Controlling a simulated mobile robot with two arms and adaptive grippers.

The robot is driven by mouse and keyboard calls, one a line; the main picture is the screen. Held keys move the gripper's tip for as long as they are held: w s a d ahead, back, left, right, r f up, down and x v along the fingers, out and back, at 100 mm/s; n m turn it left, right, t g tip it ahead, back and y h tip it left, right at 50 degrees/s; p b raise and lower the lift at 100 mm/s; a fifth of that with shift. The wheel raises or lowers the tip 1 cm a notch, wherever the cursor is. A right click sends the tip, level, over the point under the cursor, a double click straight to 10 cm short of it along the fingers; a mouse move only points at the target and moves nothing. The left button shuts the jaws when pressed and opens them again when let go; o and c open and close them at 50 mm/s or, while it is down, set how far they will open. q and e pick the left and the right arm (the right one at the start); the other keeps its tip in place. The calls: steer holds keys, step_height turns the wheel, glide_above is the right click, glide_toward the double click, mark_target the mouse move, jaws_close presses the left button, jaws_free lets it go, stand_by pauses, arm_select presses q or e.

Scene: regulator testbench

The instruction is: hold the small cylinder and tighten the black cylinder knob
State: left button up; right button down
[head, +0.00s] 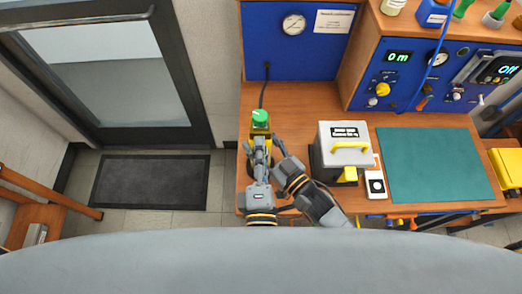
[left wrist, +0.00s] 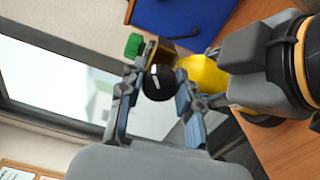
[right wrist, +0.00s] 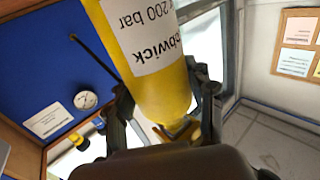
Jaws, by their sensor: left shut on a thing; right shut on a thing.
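The small yellow cylinder (right wrist: 165,85), labelled with "200 bar", fills the middle of the right wrist view. My right gripper (right wrist: 165,112) is shut around it, one finger on each side; this gripper (head: 278,150) reaches in from the right in the head view. The black cylinder knob (left wrist: 158,84), with a white mark, sits beside a brass-coloured body and the yellow cylinder (left wrist: 203,73). My left gripper (left wrist: 158,96) is shut on the knob, a finger on either side. In the head view my left gripper (head: 260,148) hides the knob.
A green knob (head: 260,118) tops the valve beyond my left gripper. A grey box with a yellow handle (head: 345,143) stands just right of my right gripper. A green mat (head: 435,165) lies farther right. A blue gauge panel (head: 270,40) stands behind.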

arm_select(q)
steer(key=o, duration=1.2)
steer(key=shift+s, duration=0.15)
steer(key=s, duration=0.7)
steer(key=shift+s, duration=0.15)
